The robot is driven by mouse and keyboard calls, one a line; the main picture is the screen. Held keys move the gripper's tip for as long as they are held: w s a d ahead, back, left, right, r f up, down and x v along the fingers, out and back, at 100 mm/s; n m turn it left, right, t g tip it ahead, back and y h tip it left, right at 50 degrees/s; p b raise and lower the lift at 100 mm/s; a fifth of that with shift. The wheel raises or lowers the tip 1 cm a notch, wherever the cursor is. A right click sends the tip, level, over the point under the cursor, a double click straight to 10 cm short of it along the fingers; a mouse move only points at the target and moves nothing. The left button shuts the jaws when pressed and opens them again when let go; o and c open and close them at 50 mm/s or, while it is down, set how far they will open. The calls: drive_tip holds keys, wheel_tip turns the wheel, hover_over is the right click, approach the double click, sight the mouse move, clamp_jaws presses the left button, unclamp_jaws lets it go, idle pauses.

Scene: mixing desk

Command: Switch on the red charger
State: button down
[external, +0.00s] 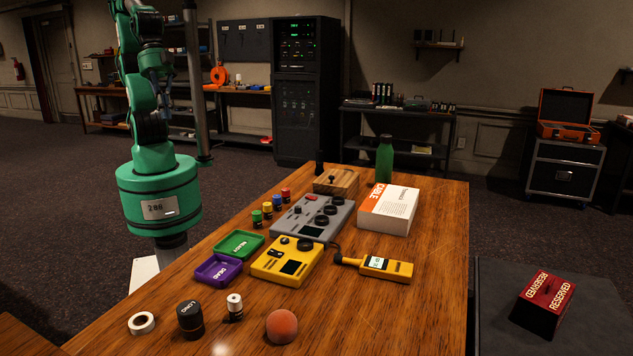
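I see no device that is clearly a red charger. A yellow device (287,260) with a dark screen, a knob and a small switch panel lies on the wooden table. A grey device (312,216) with several black knobs and a small screen lies behind it. A yellow handheld unit (375,267) with a white label lies to their right. The switch positions are too small to read. My arm is folded up at the left, beside the table. My gripper (164,98) seems to hang near the arm's links, apart from everything on the table; its fingers are too small and dark to read.
Purple (218,270) and green (239,244) trays and small coloured cylinders stand left of the devices. A white-orange box (388,210), green bottle (384,160) and wooden block (336,182) stand behind. An orange ball (282,326) is in front. A red "RESERVED" block (544,302) sits right.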

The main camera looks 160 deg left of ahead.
drive_tip(key=w+a+f+n+g+p, duration=0.1)
drive_tip(key=w+a+f+n+p, duration=0.15)
drive_tip(key=a, duration=0.95)
drive_tip(key=w+a+f+n+g+p, duration=0.1)
drive_tip(key=w+a+f+p, duration=0.25)
drive_tip(key=a, duration=0.75)
drive_tip(key=s+a+f+n+p, duration=0.1)
drive_tip(key=s+a+f, duration=0.1)
drive_tip(key=a+f, duration=0.2)
drive_tip(key=s+a+f+n+p, duration=0.1)
drive_tip(key=s+a+f+p, duration=0.1)
drive_tip(key=a, duration=0.8)
drive_tip(key=s+a+f+n+g+y+p, duration=0.1)
drive_tip(key=s+a+f+p, duration=0.1)
drive_tip(key=s+a+f, duration=0.2)
drive_tip(key=a+f, duration=0.3)
drive_tip(key=a, duration=0.1)
drive_tip(key=shift+n, duration=0.25)
hover_over(311, 196)
drive_tip(key=f, duration=1.1)
drive_tip(key=shift+d+f+b, duration=0.25)
drive_tip(key=shift+d+b, duration=0.05)
drive_tip(key=shift+b, duration=0.1)
drive_tip(key=shift+s+d+f, duration=0.1)
drive_tip(key=shift+s+f, duration=0.05)
drive_tip(key=shift+f, duration=0.85)
